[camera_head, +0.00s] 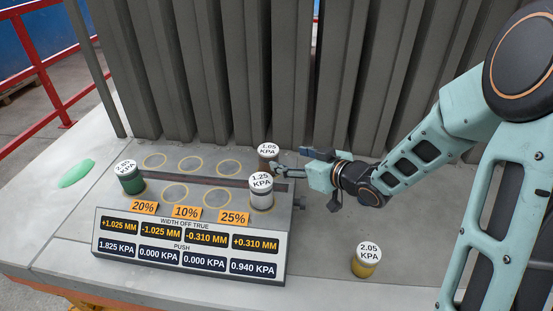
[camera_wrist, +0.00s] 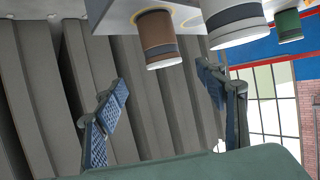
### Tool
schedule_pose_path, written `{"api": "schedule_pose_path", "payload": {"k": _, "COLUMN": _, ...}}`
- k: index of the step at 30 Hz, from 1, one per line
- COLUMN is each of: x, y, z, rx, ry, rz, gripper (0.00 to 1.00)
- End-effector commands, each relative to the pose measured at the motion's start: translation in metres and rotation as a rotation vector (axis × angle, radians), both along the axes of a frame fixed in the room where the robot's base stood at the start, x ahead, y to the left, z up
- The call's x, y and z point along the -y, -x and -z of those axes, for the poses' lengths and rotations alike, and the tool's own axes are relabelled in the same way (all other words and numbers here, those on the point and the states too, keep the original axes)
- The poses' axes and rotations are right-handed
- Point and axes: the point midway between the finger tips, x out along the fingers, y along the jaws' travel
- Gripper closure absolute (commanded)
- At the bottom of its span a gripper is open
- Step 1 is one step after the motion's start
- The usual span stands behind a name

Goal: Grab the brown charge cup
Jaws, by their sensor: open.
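The brown charge cup (camera_head: 264,164) has a white top marked 1.05 KPA. It stands at the back right of the grey block, partly hidden behind the white cup. In the wrist view the brown cup (camera_wrist: 158,42) shows at the top, beyond the fingertips and between their lines. My gripper (camera_head: 290,162) is open and empty, just right of the brown cup, with its fingers pointing left towards it. Both fingers of the gripper (camera_wrist: 165,92) show apart in the wrist view, with nothing between them. I cannot tell whether a fingertip touches the cup.
A white cup (camera_head: 261,198) stands close in front of the brown one. A green cup (camera_head: 132,183) stands at the block's left, and a yellow cup (camera_head: 364,268) on the slab at right. Ribbed grey panels (camera_head: 232,70) rise behind. A readout board (camera_head: 190,278) fronts the block.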

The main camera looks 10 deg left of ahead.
Motion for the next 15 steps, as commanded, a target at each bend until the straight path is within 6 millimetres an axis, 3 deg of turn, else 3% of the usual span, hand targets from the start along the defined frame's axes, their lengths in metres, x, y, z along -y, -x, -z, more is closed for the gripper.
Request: {"api": "schedule_pose_path", "payload": {"k": 15, "x": -0.042, "y": -0.032, "z": 0.019, "rx": -0.001, "ry": -0.016, "rz": -0.007, "gripper": 0.35}}
